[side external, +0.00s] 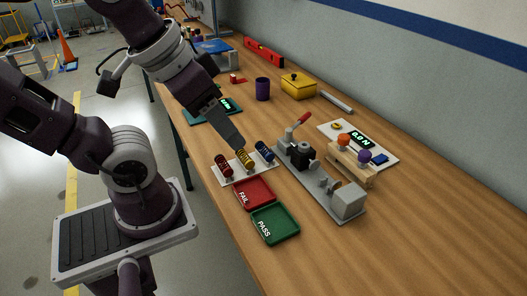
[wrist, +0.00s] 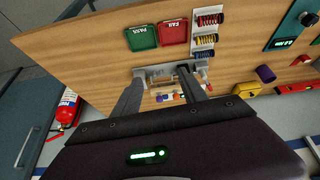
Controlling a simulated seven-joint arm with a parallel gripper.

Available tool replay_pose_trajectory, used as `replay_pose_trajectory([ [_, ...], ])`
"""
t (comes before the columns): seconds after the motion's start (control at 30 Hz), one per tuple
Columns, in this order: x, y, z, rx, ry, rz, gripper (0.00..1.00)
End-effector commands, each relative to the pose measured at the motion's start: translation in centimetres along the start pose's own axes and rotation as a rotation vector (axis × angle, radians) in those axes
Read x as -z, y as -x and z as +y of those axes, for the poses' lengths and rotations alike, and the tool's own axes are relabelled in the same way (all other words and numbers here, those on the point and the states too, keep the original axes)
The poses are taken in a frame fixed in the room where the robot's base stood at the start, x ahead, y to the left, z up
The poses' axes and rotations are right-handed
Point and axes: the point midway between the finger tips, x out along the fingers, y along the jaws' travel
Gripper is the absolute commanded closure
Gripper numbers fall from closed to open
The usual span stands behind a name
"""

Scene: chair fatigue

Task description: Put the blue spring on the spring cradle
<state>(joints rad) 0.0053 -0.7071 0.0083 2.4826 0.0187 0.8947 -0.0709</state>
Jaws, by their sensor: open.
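The blue spring (side external: 264,151) lies on a white rack (side external: 231,180), at the end nearest the grey fixture. In the wrist view the blue spring (wrist: 203,54) is just right of my fingers. My gripper (side external: 239,146) is open and empty, pointing down; in the side view it overlaps the yellow spring. In the wrist view my gripper (wrist: 161,74) spreads its fingers in front of the grey fixture. That long grey fixture (side external: 318,184), with a red lever, stands right of the rack. The spring cradle seems to be part of it, but I cannot pick it out clearly.
A yellow spring (side external: 245,160) and a red spring (side external: 223,166) share the rack. A red FAIL tray (side external: 257,193) and green PASS tray (side external: 275,225) lie in front. A wooden stand (side external: 351,168) with orange and purple knobs is behind the fixture. The right foreground table is clear.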

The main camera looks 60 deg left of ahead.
Motion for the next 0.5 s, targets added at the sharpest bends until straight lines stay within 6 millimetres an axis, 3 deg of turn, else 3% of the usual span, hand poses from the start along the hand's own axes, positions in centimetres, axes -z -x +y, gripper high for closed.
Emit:
replay_pose_trajectory([
  [0.17, 4.7, -4.7, -2.8, 0.142, 0.475, -0.145, 0.50],
  [0.3, 7.8, -11.6, -6.0, 0.371, 0.921, -0.181, 0.50],
  [0.4, 8.6, -16.1, -8.1, 0.522, 1.151, -0.144, 0.50],
  [0.5, 8.8, -19.1, -9.4, 0.617, 1.288, -0.094, 0.50],
])
